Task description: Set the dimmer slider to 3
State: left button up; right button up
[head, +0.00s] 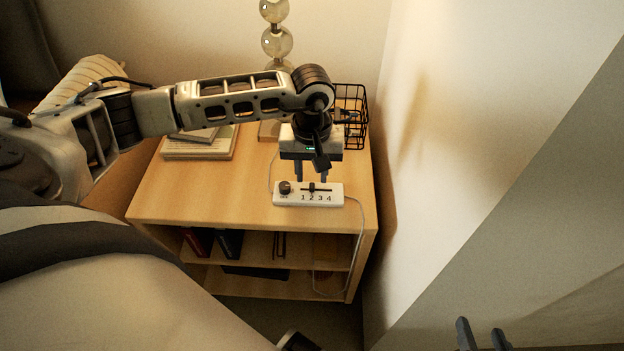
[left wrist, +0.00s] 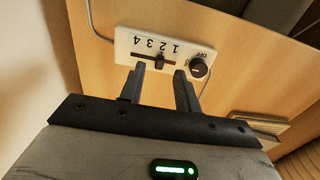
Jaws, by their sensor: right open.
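The white dimmer box (head: 283,200) lies near the front edge of the wooden shelf top. It has a dark round knob marked OFF, a slot numbered 1 to 4, and a dark slider handle (head: 312,187) near 2. In the left wrist view the box (left wrist: 123,42) appears upside down, with the slider handle (left wrist: 159,61) near 2. My left gripper (head: 311,180) points down just behind the box; its fingers (left wrist: 160,70) are apart with nothing between them. The handle shows beyond the gap; contact cannot be told. My right gripper (head: 484,335) is open and empty at the bottom right.
The wooden shelf top (head: 190,200) has books (head: 199,147) at the back left and a black wire basket (head: 354,110) at the back right. A glass-ball lamp (head: 277,43) stands behind. A white cord (head: 362,240) hangs off the right front. A wall bounds the right.

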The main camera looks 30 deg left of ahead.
aim_at(312, 187)
pick_arm(q)
notch_tip(312, 187, down, 3)
jog(key=shift+r, duration=0.2)
jog(key=shift+f, duration=0.1)
pick_arm(e)
jog(key=shift+a+f, duration=0.1)
jog(key=shift+f, duration=0.25)
jog(key=shift+w, duration=0.15)
